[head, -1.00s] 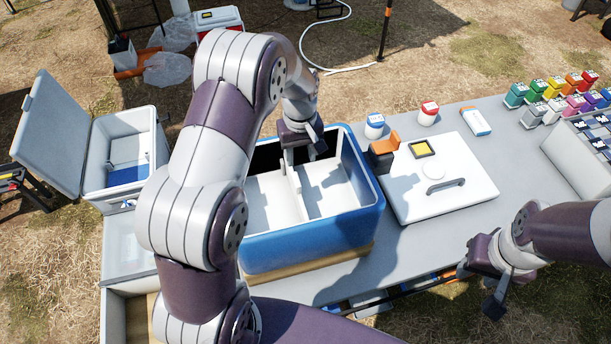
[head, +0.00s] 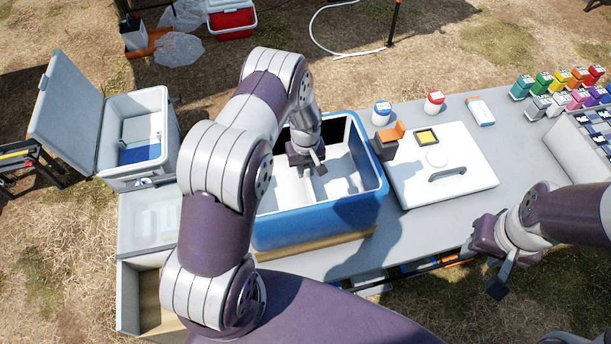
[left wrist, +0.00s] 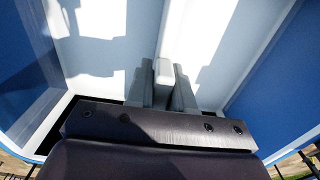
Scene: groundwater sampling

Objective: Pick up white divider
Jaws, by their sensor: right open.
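The white divider (head: 308,189) stands upright inside the blue cooler (head: 320,230), splitting it into left and right compartments. My left gripper (head: 308,168) is down inside the cooler at the divider's upper edge and hides part of it. In the left wrist view, the fingers (left wrist: 163,92) lie on either side of the divider (left wrist: 174,35), with no clear gap seen. The divider still stands in the cooler. My right gripper (head: 490,262) is open and empty over the table's front edge, right of the cooler.
A white lid (head: 470,185) with a handle lies on the table right of the cooler. Blue-capped (head: 381,112) and red-capped (head: 434,102) jars stand behind it. An open white cooler (head: 140,125) is at the left. Coloured bottles (head: 555,85) stand at far right.

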